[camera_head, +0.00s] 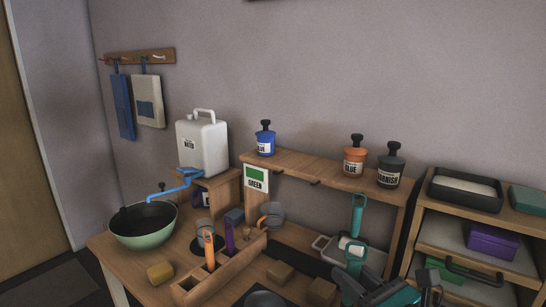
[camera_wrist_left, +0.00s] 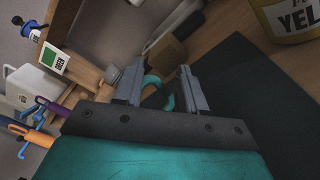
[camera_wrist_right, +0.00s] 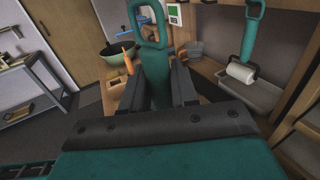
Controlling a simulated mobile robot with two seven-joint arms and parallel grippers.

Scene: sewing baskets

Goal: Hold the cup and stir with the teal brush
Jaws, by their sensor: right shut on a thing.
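The teal brush (camera_head: 355,262), with a loop at the end of its handle, stands upright in my right gripper (camera_head: 395,292) at the lower right of the head view. In the right wrist view the brush handle (camera_wrist_right: 158,85) is between the fingers; its lower end is hidden. A clear cup with an orange handle (camera_head: 275,212) stands behind the brush rack, and another clear cup (camera_head: 205,227) stands to its left. My left gripper (camera_wrist_left: 160,82) is open in the left wrist view. A teal ring (camera_wrist_left: 168,88) shows between its fingers; I cannot tell whether it is a cup handle.
A wooden rack (camera_head: 225,272) holds orange and purple tools. A green bowl (camera_head: 143,232) stands left, with a yellow block (camera_head: 160,273) in front. A yellow-labelled container (camera_wrist_left: 295,20) is near my left gripper, beside a dark mat (camera_wrist_left: 250,90).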

